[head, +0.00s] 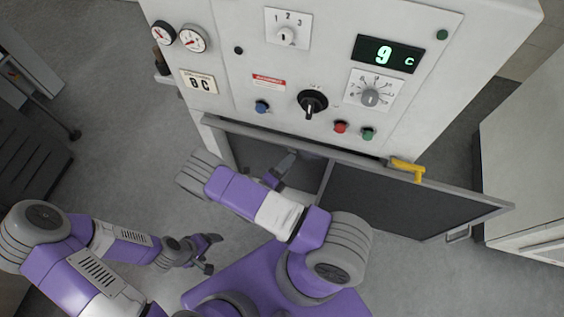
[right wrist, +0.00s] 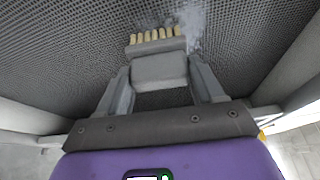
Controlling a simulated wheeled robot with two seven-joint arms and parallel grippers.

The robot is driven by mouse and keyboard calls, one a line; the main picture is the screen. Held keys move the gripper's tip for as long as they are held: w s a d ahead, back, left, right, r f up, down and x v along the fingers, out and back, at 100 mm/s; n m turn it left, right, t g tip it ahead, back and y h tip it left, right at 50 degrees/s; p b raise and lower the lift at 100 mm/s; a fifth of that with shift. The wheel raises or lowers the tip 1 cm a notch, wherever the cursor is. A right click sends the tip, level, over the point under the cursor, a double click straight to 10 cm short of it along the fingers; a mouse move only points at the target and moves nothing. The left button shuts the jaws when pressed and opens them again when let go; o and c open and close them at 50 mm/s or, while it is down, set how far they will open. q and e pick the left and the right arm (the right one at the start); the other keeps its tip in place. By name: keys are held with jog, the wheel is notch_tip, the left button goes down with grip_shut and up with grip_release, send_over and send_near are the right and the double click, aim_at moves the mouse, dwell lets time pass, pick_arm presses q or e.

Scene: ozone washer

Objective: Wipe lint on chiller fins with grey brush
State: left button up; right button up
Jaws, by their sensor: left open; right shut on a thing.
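The grey brush (right wrist: 160,70) with a row of tan bristles is held between the two fingers of my right gripper (right wrist: 160,82) in the right wrist view. Its bristles point up at the dark meshed chiller fins (right wrist: 60,62). A pale, fuzzy patch of lint (right wrist: 196,24) lies on the fins beside and behind the bristles. I cannot tell whether the bristles touch the fins. In the head view my right gripper (head: 282,167) is at the opening low on the machine, partly hidden by my arm. My left gripper (head: 211,254) is open and empty above the floor.
The white chiller cabinet (head: 226,90) carries dials, knobs and a display reading 9 C. A white cabinet (head: 525,170) stands at the right.

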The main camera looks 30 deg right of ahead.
jog(key=s+d+r+p, duration=0.1)
jog(key=s+d+p, duration=0.2)
jog(key=s+d, duration=0.1)
jog(key=shift+s+d+r, duration=0.2)
jog(key=shift+s, duration=0.4)
dwell(1.7)
